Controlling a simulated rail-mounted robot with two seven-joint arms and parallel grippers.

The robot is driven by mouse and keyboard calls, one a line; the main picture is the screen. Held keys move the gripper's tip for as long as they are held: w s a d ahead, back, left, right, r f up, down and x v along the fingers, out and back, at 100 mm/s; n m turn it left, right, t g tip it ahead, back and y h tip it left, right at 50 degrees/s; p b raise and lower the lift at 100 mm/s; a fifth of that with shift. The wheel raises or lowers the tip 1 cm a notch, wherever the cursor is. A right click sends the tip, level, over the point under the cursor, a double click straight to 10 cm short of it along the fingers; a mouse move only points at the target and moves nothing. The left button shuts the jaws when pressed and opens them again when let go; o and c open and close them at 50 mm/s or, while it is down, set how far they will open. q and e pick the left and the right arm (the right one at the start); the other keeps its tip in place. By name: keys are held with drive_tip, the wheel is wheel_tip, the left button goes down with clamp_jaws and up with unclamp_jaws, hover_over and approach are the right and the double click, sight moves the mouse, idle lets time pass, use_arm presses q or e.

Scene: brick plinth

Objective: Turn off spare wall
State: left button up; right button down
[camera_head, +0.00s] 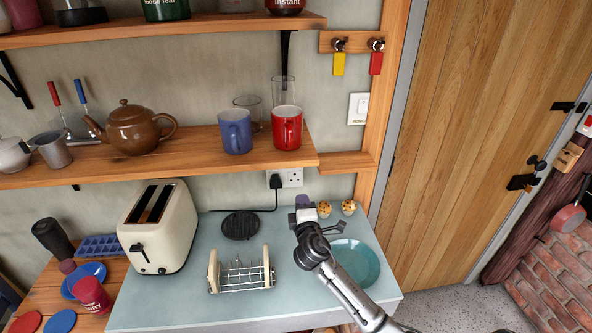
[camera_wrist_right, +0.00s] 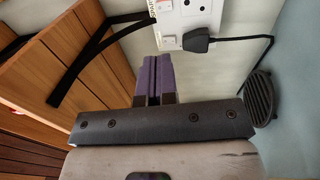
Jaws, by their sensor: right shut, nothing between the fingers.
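A white double wall socket (camera_head: 286,178) is on the wall below the lower shelf. It also shows at the top of the right wrist view (camera_wrist_right: 187,22), with a black plug (camera_wrist_right: 198,40) in one outlet and small switches at its left edge. A label beside the upper-left switch (camera_wrist_right: 164,6) seems to read SPARE. Whether that switch is on or off I cannot tell. My right gripper (camera_head: 304,203) is below and right of the socket, apart from it in the head view. Its purple fingers (camera_wrist_right: 152,70) are shut and empty, pointing towards the socket's lower edge. My left gripper is not in view.
Another white wall switch (camera_head: 357,108) is higher up, beside the wooden post. The lower shelf (camera_head: 200,155) overhangs the socket. A toaster (camera_head: 160,228), toast rack (camera_head: 241,272), teal plate (camera_head: 352,262) and two pastries stand on the counter (camera_head: 200,300). A black cord runs left from the plug.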

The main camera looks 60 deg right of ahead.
drive_tip(key=p+x, duration=0.1)
drive_tip(key=x, duration=1.3)
